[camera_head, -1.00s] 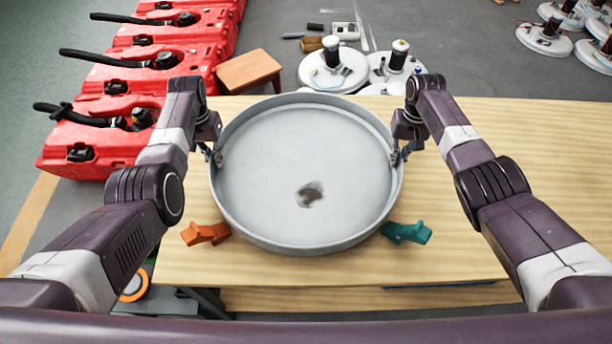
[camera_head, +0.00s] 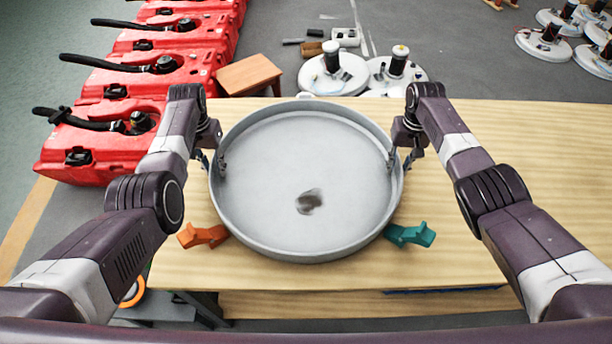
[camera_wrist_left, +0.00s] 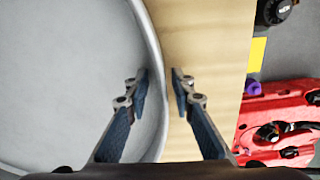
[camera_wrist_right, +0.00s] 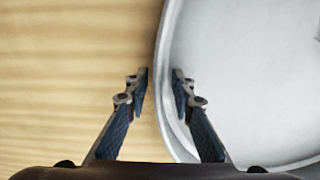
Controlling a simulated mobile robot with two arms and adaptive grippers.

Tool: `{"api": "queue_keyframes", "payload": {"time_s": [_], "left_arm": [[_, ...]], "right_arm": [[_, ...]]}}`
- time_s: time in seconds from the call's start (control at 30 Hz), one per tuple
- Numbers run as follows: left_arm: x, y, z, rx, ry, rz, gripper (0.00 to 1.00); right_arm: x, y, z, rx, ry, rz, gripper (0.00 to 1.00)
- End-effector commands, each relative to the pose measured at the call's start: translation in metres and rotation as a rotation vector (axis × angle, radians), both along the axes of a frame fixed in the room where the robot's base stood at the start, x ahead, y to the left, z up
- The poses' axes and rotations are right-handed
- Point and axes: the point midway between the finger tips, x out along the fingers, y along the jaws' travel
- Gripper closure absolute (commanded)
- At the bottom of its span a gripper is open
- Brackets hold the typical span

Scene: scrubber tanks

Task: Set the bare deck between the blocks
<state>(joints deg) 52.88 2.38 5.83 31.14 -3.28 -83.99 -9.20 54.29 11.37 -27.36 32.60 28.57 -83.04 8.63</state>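The bare deck (camera_head: 275,165) is a round grey pan with a raised rim and a dark smudge on its floor. It rests, it seems, on the wooden table. An orange block (camera_head: 203,236) lies by its front-left rim and a teal block (camera_head: 411,235) by its front-right rim. I cannot tell whether either touches it. My left gripper (camera_head: 212,163) is at the left rim; in the left wrist view its fingers (camera_wrist_left: 160,84) stand apart around the rim. My right gripper (camera_head: 401,163) is at the right rim, its fingers (camera_wrist_right: 159,84) likewise apart around it.
The wooden table (camera_head: 480,240) is clear to the right. Red tanks (camera_head: 90,150) with black hoses stand at the left. A brown stool (camera_head: 248,75) and white round scrubber parts (camera_head: 332,75) are beyond the far edge. Something orange (camera_head: 133,292) shows below the front-left.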

Motion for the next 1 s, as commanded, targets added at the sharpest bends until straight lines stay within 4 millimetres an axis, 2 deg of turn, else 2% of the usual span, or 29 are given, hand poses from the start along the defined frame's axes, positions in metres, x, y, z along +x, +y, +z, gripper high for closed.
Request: {"api": "queue_keyframes", "payload": {"time_s": [0.13, 0.27, 0.7, 0.83, 1.0], "left_arm": [[0.001, 0.0, 0.004, 0.0, -0.001, 0.0, 0.77], [0.001, 0.0, 0.016, 0.0, -0.003, 0.0, 0.77], [0.0, 0.0, 0.101, 0.001, -0.004, 0.0, 0.77], [0.0, 0.0, 0.115, 0.001, -0.002, 0.0, 0.77], [-0.001, 0.0, 0.12, 0.0, 0.0, 0.0, 0.77]], "right_arm": [[0.0, 0.0, 0.0, 0.001, 0.0, 0.0, 0.77], [0.0, 0.001, 0.0, 0.001, 0.0, 0.0, 0.77], [0.0, 0.001, 0.0, 0.001, 0.0, 0.001, 0.77], [0.0, 0.001, 0.0, 0.001, 0.0, 0.001, 0.77], [0.001, 0.001, 0.005, 0.002, -0.003, 0.001, 0.77]]}}
